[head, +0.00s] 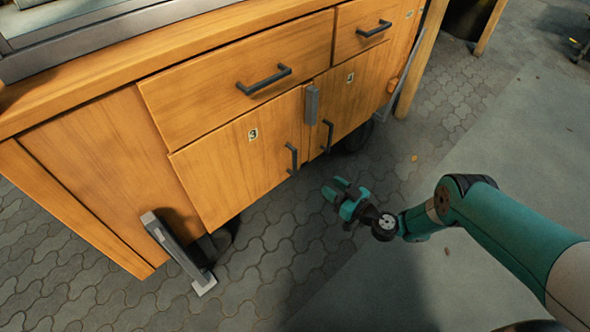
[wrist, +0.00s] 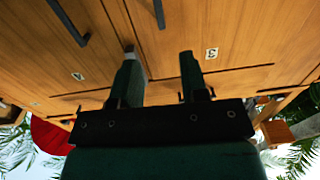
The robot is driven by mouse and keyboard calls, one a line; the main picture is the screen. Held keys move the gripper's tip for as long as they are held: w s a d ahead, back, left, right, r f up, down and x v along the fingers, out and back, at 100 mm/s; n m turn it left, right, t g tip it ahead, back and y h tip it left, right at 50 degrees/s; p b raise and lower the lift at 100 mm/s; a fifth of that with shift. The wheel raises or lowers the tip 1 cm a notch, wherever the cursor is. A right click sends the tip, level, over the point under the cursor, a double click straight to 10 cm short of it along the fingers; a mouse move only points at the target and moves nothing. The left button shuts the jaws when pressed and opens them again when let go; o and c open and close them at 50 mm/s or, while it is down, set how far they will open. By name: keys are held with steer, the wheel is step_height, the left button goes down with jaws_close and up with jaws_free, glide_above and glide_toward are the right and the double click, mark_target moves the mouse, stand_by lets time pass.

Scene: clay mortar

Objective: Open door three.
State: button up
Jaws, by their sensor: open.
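Door three (head: 225,165) is a wooden cabinet door with a small "3" label (head: 253,134). It looks shut, flush with the front. Its dark upright bar handle (head: 292,158) is near its right edge; in the wrist view, which looks upside down, this handle seems to be the one at the top (wrist: 160,14). A grey block (head: 311,104) sits at the upper seam between door three and the door to its right. My gripper (head: 341,194) is open and empty, in front of the doors, apart from the handle. Its two fingers (wrist: 160,76) show in the wrist view.
The neighbouring door (head: 350,100) has its own handle (head: 328,136) close to door three's. Drawers with handles (head: 264,80) lie above. A grey bar (head: 180,252) stands at the cabinet's lower left. The paved floor (head: 260,270) in front is mostly clear.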

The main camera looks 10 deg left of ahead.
mark_target(296, 162)
steer(key=shift+t, duration=0.3)
steer(key=w+a+f+b, duration=0.1)
steer(key=b, duration=0.7)
steer(key=w+a+f+b, duration=0.1)
steer(key=a+b, duration=0.1)
steer(key=b, duration=0.6)
steer(key=shift+w+a+f, duration=0.25)
steer(key=shift+w+f, duration=0.1)
steer(key=shift+w, duration=0.05)
steer(key=b, duration=0.2)
steer(key=shift+a+b, duration=0.2)
steer(key=shift+b, duration=0.2)
steer(key=b+x, duration=0.1)
steer(key=x, duration=0.3)
steer(key=b+x, duration=0.2)
steer(key=x, duration=0.1)
steer(key=b+x, duration=0.1)
steer(key=x, duration=0.3)
steer(key=shift+w+a+r, duration=0.2)
steer(key=shift+a+r, duration=0.1)
steer(key=shift+r, duration=0.1)
jaws_close()
